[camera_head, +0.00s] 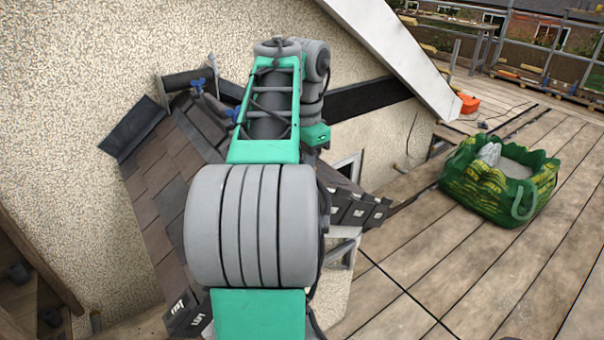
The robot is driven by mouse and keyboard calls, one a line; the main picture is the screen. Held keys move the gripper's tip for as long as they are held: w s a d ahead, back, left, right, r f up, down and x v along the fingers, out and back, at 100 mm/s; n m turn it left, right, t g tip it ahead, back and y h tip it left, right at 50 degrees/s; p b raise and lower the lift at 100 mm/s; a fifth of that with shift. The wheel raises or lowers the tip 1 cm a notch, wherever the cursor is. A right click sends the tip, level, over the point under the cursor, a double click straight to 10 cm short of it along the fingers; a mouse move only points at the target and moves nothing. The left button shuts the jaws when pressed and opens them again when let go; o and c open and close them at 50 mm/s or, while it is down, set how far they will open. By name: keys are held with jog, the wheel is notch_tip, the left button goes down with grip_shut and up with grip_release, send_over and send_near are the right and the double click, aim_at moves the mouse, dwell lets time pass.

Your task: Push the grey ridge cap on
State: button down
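A small roof model with brown-grey tiles (160,175) stands against the pebbledash wall, partly hidden by my arm. A grey rounded piece (188,78), which looks like the ridge cap, lies at the top of the roof, left of my arm. I cannot tell whether it is fully seated. Blue fittings (198,86) sit beside its right end. My arm reaches forward through the middle of the picture.
A dark flat strip (133,128) lines the roof's left edge. A green bag (500,180) stands on the plank deck (470,265) at right. A white sloping board (395,50) and a dark beam (370,100) cross the wall. The deck's front right is clear.

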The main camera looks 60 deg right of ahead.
jog(key=shift+w+d, duration=0.15)
jog(key=shift+w, duration=0.25)
dwell(0.5)
jog(key=c, duration=1.4)
grip_release()
jog(key=shift+o, duration=0.2)
notch_tip(320, 180, up, 6)
jog(key=p, duration=0.6)
